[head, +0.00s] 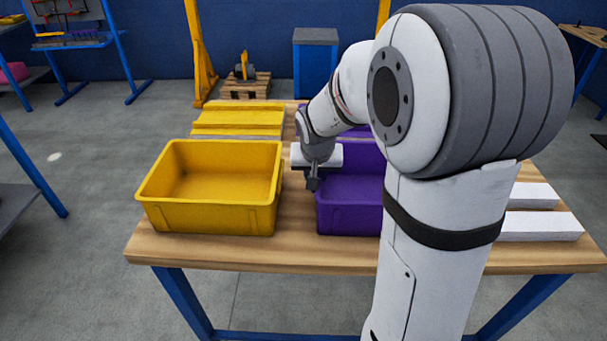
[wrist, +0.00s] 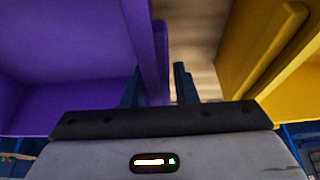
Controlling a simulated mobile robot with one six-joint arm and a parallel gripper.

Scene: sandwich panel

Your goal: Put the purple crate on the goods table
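The purple crate (head: 348,205) stands upright on the wooden table (head: 240,253), partly hidden behind my arm. My gripper (head: 313,184) points down at the crate's left wall. In the wrist view, the purple crate (wrist: 60,65) fills the left side. Its wall rim runs between the two fingers of my gripper (wrist: 160,85), one finger on the inner side and one on the outer side. The fingers stand apart, with a small gap to the wall on each side. I cannot tell which table is the goods table.
A yellow crate (head: 208,205) stands left of the purple one, with a narrow strip of table between them. Yellow pieces (head: 240,120) lie behind it. White blocks (head: 540,226) lie at the right. A blue-framed bench (head: 75,42) stands back left; another table (head: 588,36) is back right.

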